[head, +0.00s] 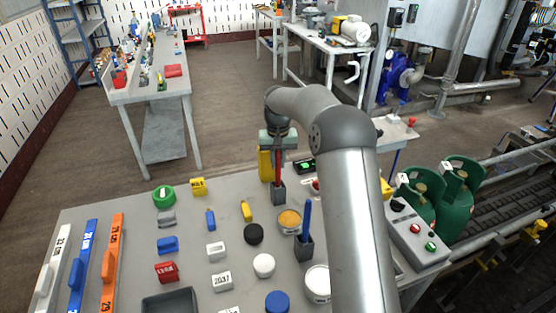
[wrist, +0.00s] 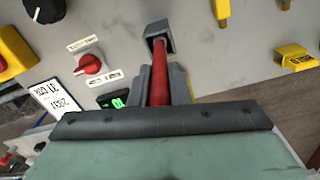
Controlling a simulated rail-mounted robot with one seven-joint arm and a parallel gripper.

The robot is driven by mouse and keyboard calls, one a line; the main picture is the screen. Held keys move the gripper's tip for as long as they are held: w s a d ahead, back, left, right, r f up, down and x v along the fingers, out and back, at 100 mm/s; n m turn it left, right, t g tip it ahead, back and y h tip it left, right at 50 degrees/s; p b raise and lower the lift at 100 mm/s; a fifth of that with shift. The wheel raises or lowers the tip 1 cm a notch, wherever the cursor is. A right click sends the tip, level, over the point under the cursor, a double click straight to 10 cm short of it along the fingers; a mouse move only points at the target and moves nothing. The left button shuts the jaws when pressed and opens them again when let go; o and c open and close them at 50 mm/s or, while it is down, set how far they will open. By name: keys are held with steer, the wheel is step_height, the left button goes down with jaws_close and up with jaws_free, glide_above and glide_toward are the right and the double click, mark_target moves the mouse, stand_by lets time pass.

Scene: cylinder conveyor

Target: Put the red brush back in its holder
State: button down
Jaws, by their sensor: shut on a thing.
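My gripper (head: 277,157) is shut on the red brush (head: 278,172), which also shows between the grey fingers in the wrist view (wrist: 159,75). The brush is held roughly upright, its lower end at the mouth of a dark grey square holder (head: 279,195). In the wrist view its far end overlaps the opening of the holder (wrist: 158,32) and seems to be in it; how deep I cannot tell. My gripper hides the upper part of the brush.
A blue brush (head: 307,218) stands in a similar holder (head: 304,250) nearby. Round tubs, including one with an orange top (head: 289,220), and small coloured blocks cover the grey table (head: 130,200). A control box with a red knob (wrist: 90,64) is close by.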

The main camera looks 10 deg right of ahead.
steer(key=shift+f, duration=0.1)
steer(key=c, duration=1.3)
jaws_free()
step_height(320, 180, up, 16)
steer(key=s+a+r, duration=0.1)
steer(key=s+r, duration=0.2)
steer(key=s, duration=0.8)
steer(key=s+f, duration=0.4)
steer(key=s, duration=0.6)
steer(key=s+f+n, duration=0.1)
steer(key=s+f, duration=0.4)
steer(key=s, duration=0.5)
steer(key=s+f, duration=0.5)
steer(key=s, duration=0.6)
steer(key=shift+d+t, duration=0.3)
steer(key=shift+d, duration=0.1)
